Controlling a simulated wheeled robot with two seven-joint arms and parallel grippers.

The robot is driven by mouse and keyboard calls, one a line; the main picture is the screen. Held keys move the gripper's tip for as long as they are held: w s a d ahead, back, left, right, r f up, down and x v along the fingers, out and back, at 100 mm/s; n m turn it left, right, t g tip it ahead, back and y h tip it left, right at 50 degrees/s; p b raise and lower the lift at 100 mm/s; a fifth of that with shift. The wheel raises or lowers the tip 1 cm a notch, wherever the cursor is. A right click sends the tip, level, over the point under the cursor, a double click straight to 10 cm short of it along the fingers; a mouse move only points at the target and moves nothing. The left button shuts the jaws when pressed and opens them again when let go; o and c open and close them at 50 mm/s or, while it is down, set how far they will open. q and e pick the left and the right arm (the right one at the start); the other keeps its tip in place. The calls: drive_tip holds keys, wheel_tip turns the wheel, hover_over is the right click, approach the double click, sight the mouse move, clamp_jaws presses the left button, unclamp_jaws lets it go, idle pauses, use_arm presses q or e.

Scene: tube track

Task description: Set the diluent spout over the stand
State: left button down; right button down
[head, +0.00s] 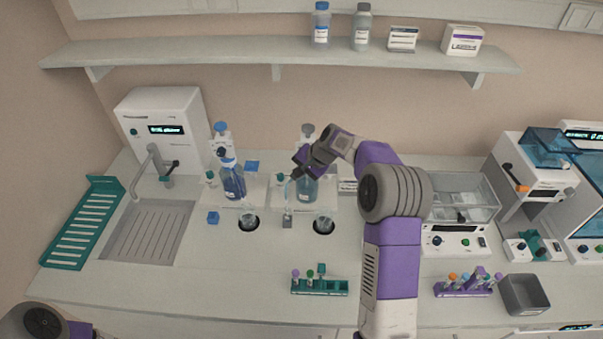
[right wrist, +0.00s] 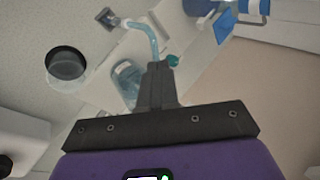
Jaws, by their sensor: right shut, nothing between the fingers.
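The diluent spout (right wrist: 143,30) is a pale blue bent tube with a grey end block in the right wrist view. In the head view its end block (head: 288,219) hangs left of the right-hand round black stand (head: 324,228), not over it. That stand (right wrist: 67,66) holds a clear vessel and also shows in the right wrist view. A blue-liquid bottle (head: 307,187) stands behind it. My right gripper (head: 299,164) is shut and empty, close to the spout's base; I cannot tell whether it touches. My left gripper is not in view.
A second station to the left has a blue bottle (head: 232,182) and a similar round stand (head: 249,224). A tube rack (head: 320,287) stands in front. A sink (head: 147,232) is at the left, a lidded bath (head: 462,198) at the right. Front middle counter is mostly clear.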

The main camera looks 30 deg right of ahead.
drive_tip(key=shift+s+d, duration=0.15)
drive_tip(key=shift+d, duration=0.05)
drive_tip(key=p+v, duration=0.1)
drive_tip(key=v, duration=1.3)
drive_tip(key=shift+s+d, duration=0.3)
drive_tip(key=shift+s, duration=0.15)
